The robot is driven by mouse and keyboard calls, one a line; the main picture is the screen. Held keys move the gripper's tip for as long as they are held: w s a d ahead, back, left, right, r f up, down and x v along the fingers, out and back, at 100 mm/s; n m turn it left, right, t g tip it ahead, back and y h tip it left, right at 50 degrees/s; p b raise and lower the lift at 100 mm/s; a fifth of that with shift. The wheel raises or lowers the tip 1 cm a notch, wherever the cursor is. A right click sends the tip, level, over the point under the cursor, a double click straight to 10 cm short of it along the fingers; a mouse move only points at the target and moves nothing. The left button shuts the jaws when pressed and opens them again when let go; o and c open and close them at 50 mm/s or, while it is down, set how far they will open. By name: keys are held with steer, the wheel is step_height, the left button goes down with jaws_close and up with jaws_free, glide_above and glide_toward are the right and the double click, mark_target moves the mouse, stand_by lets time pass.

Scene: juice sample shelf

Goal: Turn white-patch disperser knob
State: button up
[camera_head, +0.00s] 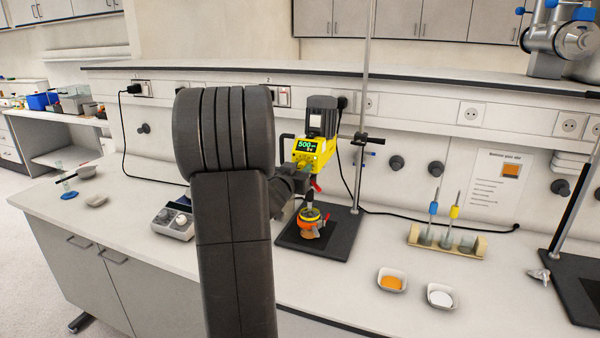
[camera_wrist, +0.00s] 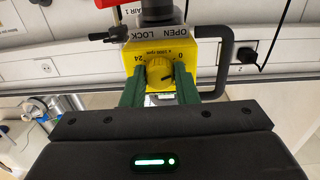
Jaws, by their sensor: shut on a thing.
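The round yellow knob (camera_wrist: 160,73) has a dark mark pointing roughly right. My gripper (camera_wrist: 160,85) is shut on this knob, with one green finger on each side. In the head view my arm hides part of the gripper, and the knob cannot be made out.
An orange-banded vessel (camera_head: 311,222) stands below the disperser on the black stand base (camera_head: 340,240). A hotplate-like device (camera_head: 174,219) is left of my arm. A tube rack (camera_head: 447,241) and two dishes (camera_head: 391,280) (camera_head: 440,296) stand to the right. The front bench left is mostly clear.

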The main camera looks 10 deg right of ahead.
steer(key=m+b, duration=0.2)
steer(key=m, duration=0.3)
steer(key=shift+f+b, duration=0.1)
steer(key=shift+b, duration=0.25)
steer(key=shift+m+b, duration=1)
steer(key=shift+m, duration=1.4)
steer(key=shift+y, duration=0.3)
steer(key=o, duration=1)
steer(key=shift+s, duration=0.1)
steer(key=b+v, duration=0.1)
steer(key=v, duration=1.2)
steer(key=shift+s+a, duration=0.25)
steer(key=shift+a, duration=0.05)
steer(key=shift+w+d, duration=0.1)
